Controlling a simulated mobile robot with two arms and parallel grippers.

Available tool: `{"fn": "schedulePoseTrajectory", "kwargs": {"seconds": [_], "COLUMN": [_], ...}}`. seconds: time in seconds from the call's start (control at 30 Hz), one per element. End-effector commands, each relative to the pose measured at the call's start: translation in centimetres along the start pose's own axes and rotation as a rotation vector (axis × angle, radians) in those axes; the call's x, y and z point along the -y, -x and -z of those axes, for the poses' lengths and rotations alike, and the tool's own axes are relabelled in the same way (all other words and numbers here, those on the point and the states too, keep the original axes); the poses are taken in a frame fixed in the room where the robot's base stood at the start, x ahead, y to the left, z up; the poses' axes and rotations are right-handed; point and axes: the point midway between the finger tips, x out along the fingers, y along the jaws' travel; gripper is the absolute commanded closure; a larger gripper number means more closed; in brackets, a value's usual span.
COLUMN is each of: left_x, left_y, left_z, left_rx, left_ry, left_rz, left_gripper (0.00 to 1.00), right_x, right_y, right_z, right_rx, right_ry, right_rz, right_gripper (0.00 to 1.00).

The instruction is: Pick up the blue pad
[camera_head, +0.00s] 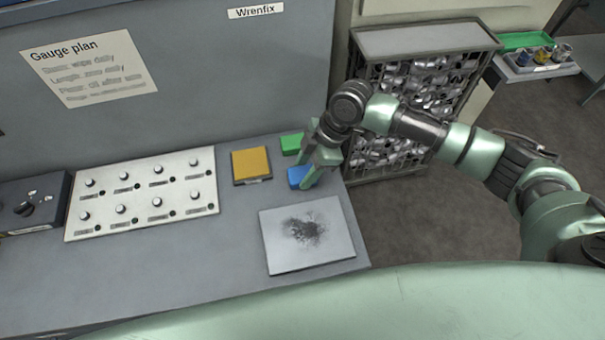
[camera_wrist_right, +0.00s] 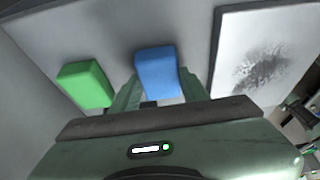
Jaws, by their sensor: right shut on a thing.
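The blue pad (camera_head: 298,175) is at the right end of the grey bench, partly covered by my right gripper (camera_head: 306,172) in the head view. In the right wrist view the blue pad (camera_wrist_right: 157,72) sits between the two fingers, and the right gripper (camera_wrist_right: 160,90) is shut on it. I cannot tell whether the pad touches the bench or is slightly raised. My left gripper is not in view.
A green block (camera_head: 291,144) lies just behind the blue pad, and a yellow pad (camera_head: 251,165) lies to the left. A white plate with a dark smudge (camera_head: 309,262) lies in front. A knob panel (camera_head: 142,205) stands further left. A wire bin of metal parts (camera_head: 415,105) stands beyond the bench.

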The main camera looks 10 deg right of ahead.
Motion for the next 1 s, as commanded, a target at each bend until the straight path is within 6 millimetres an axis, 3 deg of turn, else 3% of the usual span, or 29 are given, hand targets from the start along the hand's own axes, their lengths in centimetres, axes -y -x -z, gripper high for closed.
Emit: {"fn": "schedulePoseTrajectory", "kwargs": {"seconds": [0.27,0.47,1.0], "left_x": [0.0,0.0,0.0], "left_y": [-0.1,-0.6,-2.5], "left_z": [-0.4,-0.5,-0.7], "left_rx": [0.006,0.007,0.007], "left_ry": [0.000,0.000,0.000], "left_rz": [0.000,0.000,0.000], "left_gripper": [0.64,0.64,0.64], "right_x": [-0.1,-0.1,-0.1], "right_y": [0.5,2.7,15.7], "right_z": [0.2,1.1,6.5], "right_rx": [0.000,-0.002,-0.002], "right_ry": [0.001,0.002,0.003], "right_rz": [-0.002,-0.004,-0.005], "right_gripper": [0.94,0.94,0.94]}}
